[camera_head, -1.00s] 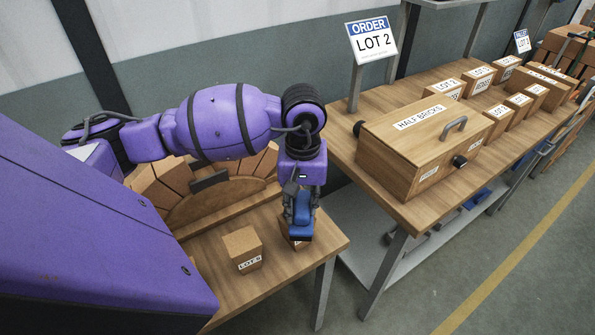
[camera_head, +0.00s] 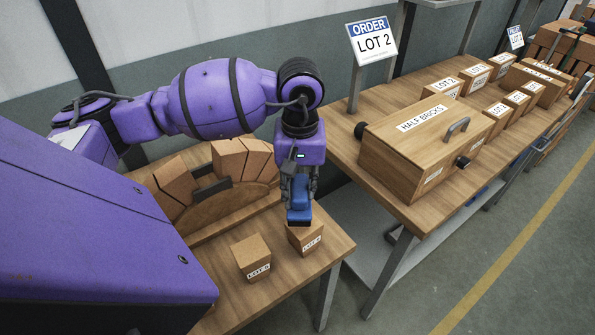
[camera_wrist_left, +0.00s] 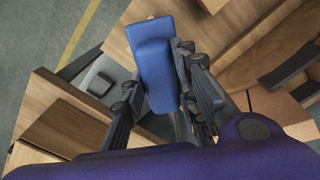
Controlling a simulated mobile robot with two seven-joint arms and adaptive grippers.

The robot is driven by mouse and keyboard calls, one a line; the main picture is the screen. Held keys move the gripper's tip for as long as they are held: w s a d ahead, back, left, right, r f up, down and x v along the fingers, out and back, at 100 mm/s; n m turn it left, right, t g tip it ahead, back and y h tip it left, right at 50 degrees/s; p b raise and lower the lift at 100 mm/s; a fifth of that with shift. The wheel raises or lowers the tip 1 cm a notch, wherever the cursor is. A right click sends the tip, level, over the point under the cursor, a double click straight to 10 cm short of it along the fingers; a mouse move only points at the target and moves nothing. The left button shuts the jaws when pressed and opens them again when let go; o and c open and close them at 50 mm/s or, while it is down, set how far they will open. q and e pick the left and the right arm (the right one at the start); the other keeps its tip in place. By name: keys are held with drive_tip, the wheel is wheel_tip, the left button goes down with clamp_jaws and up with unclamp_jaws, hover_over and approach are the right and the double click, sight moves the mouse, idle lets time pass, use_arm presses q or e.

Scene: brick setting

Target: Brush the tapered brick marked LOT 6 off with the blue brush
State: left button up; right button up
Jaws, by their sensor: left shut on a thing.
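My left gripper (camera_head: 300,188) is shut on the blue brush (camera_head: 299,207), which points down. The brush also shows large in the left wrist view (camera_wrist_left: 154,65), between the gripper's fingers (camera_wrist_left: 155,100). In the head view, the brush end is at the back top of a tapered brick (camera_head: 305,239) on the near table; its label looks like LOT 6, but the last digit is small. I cannot tell whether the bristles touch it. A second tapered brick (camera_head: 251,259) stands apart to its left, its label hard to read. My right gripper is not in view.
A wooden arch form with bricks (camera_head: 225,205) stands behind, on the near table (camera_head: 285,285). To the right, another table (camera_head: 400,208) holds the HALF BRICKS box (camera_head: 405,150) and several labelled bricks. A LOT 2 order sign (camera_head: 372,42) stands at its back.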

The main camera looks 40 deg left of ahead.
use_arm(q)
drive_tip(key=shift+a+r+p, duration=0.15)
drive_tip(key=shift+r+p, duration=0.35)
drive_tip(key=shift+r, duration=1.3)
